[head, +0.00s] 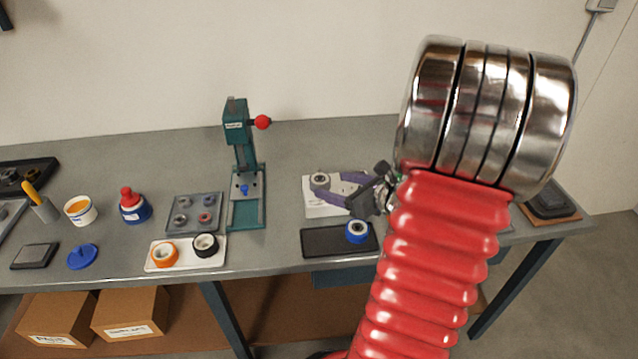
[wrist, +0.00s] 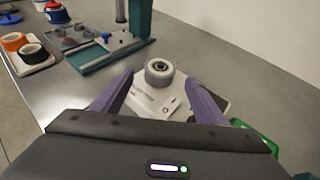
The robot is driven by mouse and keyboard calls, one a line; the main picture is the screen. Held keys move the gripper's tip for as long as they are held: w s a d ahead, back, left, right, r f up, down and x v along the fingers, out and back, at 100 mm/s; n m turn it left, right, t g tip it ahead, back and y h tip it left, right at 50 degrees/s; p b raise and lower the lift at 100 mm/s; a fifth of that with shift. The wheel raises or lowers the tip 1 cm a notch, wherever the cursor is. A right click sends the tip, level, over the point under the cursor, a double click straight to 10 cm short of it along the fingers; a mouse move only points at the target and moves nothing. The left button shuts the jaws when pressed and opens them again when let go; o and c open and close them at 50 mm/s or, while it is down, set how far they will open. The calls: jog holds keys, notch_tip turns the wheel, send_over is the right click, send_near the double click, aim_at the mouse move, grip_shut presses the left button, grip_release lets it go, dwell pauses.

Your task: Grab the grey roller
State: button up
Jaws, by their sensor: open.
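The grey roller (head: 320,180) stands on a white box or card (head: 318,210) on the bench. In the wrist view the grey roller (wrist: 159,72) shows a dark centre and sits on the white piece (wrist: 152,103), ahead of my fingertips. My gripper (head: 352,187) is open, with its purple fingers pointing left toward the roller. In the wrist view my gripper (wrist: 160,82) has one finger on each side of the white piece, and nothing is held. Whether the fingers overlap the roller in depth is hard to tell.
A blue roller (head: 357,231) sits on a dark tray (head: 322,242) in front. A green press (head: 244,165) with a red knob stands to the left. Orange (head: 165,254) and black (head: 205,245) rollers sit on a white tray. The bench behind the white box is clear.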

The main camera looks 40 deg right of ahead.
aim_at(324, 181)
jog(key=shift+w, duration=0.1)
jog(key=shift+x, duration=2.55)
jog(key=shift+r, duration=0.15)
jog(key=c, duration=1.2)
